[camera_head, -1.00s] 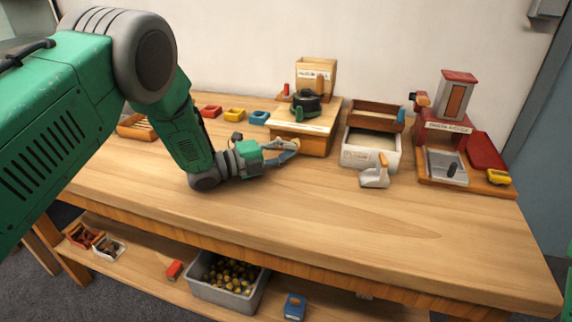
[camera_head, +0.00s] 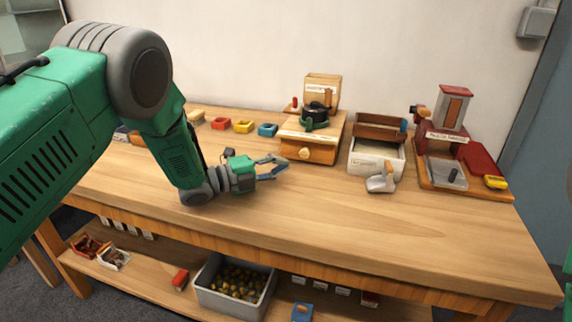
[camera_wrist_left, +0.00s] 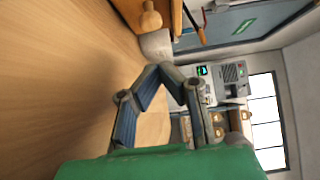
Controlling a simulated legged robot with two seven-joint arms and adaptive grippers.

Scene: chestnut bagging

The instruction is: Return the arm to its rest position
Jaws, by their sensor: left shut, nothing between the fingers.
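My left arm, green and grey, comes in from the left in the head view. Its gripper (camera_head: 284,167) hangs over the left-middle of the wooden table (camera_head: 330,215), in front of and left of the wooden machine with a round drawer knob (camera_head: 305,154). The gripper is shut and empty, clear of the knob. In the wrist view the two finger linkages converge at the tips (camera_wrist_left: 166,72), with the knob (camera_wrist_left: 150,18) beyond them at the top. My right gripper is not in view.
A white box (camera_head: 375,164) with a scoop (camera_head: 381,180) and a red-topped machine (camera_head: 450,150) stand to the right. Small coloured bins (camera_head: 244,126) line the back left. A grey bin of chestnuts (camera_head: 234,286) is on the lower shelf. The table's front middle is clear.

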